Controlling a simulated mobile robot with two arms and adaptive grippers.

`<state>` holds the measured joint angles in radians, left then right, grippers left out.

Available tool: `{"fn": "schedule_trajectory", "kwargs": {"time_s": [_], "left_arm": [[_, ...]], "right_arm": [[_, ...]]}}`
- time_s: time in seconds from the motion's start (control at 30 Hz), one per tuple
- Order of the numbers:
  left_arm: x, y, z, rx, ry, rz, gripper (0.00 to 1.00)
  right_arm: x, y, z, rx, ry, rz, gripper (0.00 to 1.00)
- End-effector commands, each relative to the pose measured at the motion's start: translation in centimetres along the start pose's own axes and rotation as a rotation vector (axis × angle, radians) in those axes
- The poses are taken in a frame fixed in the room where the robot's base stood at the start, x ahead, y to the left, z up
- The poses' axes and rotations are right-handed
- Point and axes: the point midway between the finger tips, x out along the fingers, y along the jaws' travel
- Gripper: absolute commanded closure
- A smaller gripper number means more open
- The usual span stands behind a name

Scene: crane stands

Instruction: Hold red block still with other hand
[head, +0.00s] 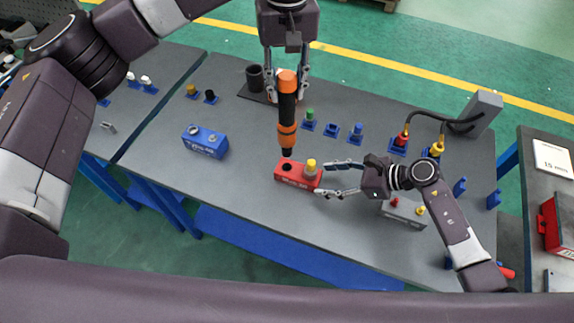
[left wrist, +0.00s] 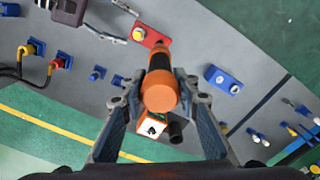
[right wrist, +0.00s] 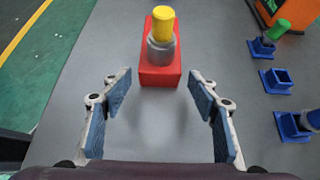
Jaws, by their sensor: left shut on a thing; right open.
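The red block (head: 290,178) sits on the grey table, with a dark hole at its left end and a yellow-topped plug (head: 311,166) at its right end. My left gripper (head: 287,97) is shut on an upright orange and black tool (head: 287,113), whose dark tip is at or just above the hole; contact is unclear. The tool fills the middle of the left wrist view (left wrist: 160,92). My right gripper (head: 325,179) is open at the block's right end. In the right wrist view, the red block (right wrist: 160,76) lies ahead, between and beyond the open fingers.
Several blue holders (head: 332,130) and a cabled grey post (head: 478,113) stand toward the back right. A dark cup (head: 255,78) is near the left gripper.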

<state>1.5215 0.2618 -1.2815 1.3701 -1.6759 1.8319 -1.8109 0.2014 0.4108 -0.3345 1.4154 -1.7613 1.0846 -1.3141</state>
Motion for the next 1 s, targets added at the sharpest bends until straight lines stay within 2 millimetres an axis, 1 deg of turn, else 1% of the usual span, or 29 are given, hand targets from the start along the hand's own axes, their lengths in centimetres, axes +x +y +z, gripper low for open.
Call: {"fn": "schedule_trajectory", "kwargs": {"time_s": [0.1, 0.3, 0.5, 0.73, 1.0], "left_arm": [[-0.2, 0.1, 0.0, 0.000, 0.002, 0.003, 1.00], [-0.2, 0.1, 0.0, 0.000, 0.002, 0.003, 1.00], [-0.2, 0.1, 0.0, 0.000, 0.002, 0.003, 1.00], [-0.2, 0.1, 0.0, 0.000, 0.002, 0.003, 1.00], [-0.2, 0.1, 0.0, 0.000, 0.002, 0.003, 1.00]], "right_arm": [[1.4, 0.0, 0.0, 0.000, 0.000, 0.000, 0.45], [2.8, 0.0, 0.0, 0.000, 0.000, 0.000, 0.45], [3.3, -0.1, 0.0, 0.000, 0.000, -0.001, 0.45], [3.3, -0.1, 0.0, 0.000, 0.000, -0.001, 0.45], [3.3, -0.1, 0.0, 0.000, 0.000, -0.002, 0.75]]}}
